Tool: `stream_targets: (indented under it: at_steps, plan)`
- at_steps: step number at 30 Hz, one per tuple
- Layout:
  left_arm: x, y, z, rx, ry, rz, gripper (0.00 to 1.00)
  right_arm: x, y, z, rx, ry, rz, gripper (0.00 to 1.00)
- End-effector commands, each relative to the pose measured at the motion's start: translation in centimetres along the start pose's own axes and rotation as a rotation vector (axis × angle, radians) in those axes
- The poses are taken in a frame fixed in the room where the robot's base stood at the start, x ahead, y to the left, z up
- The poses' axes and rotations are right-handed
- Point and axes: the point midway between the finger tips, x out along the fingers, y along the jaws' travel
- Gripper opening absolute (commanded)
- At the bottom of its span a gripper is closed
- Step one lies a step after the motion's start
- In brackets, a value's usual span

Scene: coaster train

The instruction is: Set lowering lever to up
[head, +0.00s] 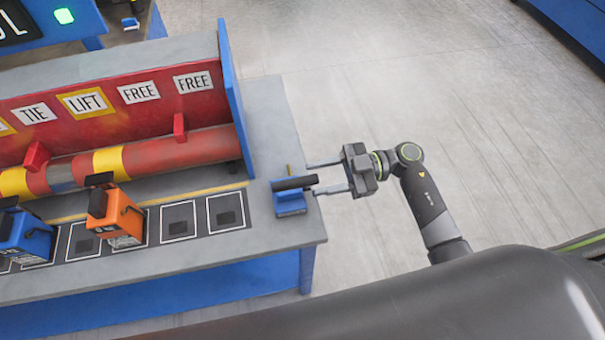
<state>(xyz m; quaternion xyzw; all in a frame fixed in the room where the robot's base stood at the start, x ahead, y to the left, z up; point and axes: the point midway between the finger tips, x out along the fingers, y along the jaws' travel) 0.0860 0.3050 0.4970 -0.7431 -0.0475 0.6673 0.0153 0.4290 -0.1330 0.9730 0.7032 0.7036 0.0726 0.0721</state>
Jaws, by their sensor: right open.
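The lowering lever appears to be the blue block with a dark cylindrical handle (294,183) at the right end of the grey bench top. The blue base (290,203) sits under the handle, and a small yellow upright piece shows behind it. My right gripper (312,178) comes in from the right, open, with its two fingers pointing left toward the handle. The fingertips are at or close to the handle's right end; I cannot tell whether they touch it. My left gripper is out of view.
The bench (270,130) carries a red panel with labels such as LIFT (86,103) and FREE, and a red and yellow roller (150,158). An orange box (116,217) and a blue box (25,238) stand on outlined slots. Open floor (400,80) lies right of the bench.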

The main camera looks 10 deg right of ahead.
Motion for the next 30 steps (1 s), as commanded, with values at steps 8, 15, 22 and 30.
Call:
stream_targets:
  at_steps: [8, 15, 22, 30]
  plan:
    - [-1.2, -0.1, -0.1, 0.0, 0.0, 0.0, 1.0, 3.7, 0.0, -0.1, 0.0, 0.001, 0.001, 0.43]
    - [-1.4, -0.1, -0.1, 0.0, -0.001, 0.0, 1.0, 4.4, 0.0, 0.0, 0.0, 0.0, 0.001, 0.43]
    - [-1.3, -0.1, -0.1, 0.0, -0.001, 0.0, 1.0, 4.4, 0.0, 0.0, 0.0, 0.0, 0.001, 0.37]
    - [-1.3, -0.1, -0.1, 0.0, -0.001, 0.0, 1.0, 4.4, 0.0, 0.0, 0.0, 0.0, 0.001, 0.01]
